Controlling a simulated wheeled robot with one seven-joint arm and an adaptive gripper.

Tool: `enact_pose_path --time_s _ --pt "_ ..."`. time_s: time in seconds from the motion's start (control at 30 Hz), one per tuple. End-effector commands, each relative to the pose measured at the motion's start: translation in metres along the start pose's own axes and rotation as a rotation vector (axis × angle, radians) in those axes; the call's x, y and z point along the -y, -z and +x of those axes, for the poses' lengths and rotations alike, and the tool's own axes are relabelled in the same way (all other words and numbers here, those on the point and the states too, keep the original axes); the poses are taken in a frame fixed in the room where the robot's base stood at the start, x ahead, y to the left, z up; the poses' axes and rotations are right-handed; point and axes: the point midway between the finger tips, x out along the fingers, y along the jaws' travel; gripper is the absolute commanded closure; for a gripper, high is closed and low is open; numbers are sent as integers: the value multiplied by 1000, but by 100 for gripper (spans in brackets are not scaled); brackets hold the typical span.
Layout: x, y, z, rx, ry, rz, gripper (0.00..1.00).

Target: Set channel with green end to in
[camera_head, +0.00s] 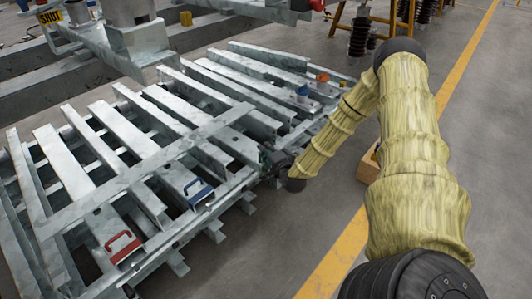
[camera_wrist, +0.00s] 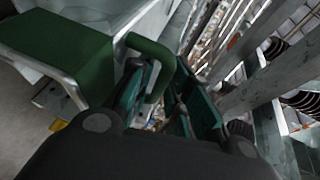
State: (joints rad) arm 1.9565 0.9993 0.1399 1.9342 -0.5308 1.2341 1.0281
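The channel with the green end (camera_wrist: 60,45) fills the upper left of the wrist view. Its green loop handle (camera_wrist: 163,72) sticks out from that end. My gripper (camera_wrist: 155,88) has its two teal-padded fingers apart, on either side of the handle bar. The left finger appears inside the loop and the right finger outside it. A gap shows beside the bar; firm contact cannot be made out. In the head view, my gripper (camera_head: 270,158) is at the right edge of the metal frame (camera_head: 130,190), and it hides most of the green end.
Other channels lie in the frame, with a red handle (camera_head: 122,246), a blue handle (camera_head: 198,190), another blue handle (camera_head: 302,90) and an orange one (camera_head: 322,77). A wooden block (camera_head: 367,165) lies behind my arm. Grey floor with a yellow line (camera_head: 338,258) is clear to the right.

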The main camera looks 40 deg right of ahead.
Motion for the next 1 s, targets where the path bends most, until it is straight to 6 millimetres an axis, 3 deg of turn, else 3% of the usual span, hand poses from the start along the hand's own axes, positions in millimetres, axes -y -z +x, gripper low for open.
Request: enact_pose_path --time_s 0.2,0.3,0.57,1.0 --pt "0 0 0 0 0 0 83" --pt "0 0 0 -1 0 0 100" --pt "0 0 1 0 0 0 100" --pt "16 -31 75 0 3 -2 100"
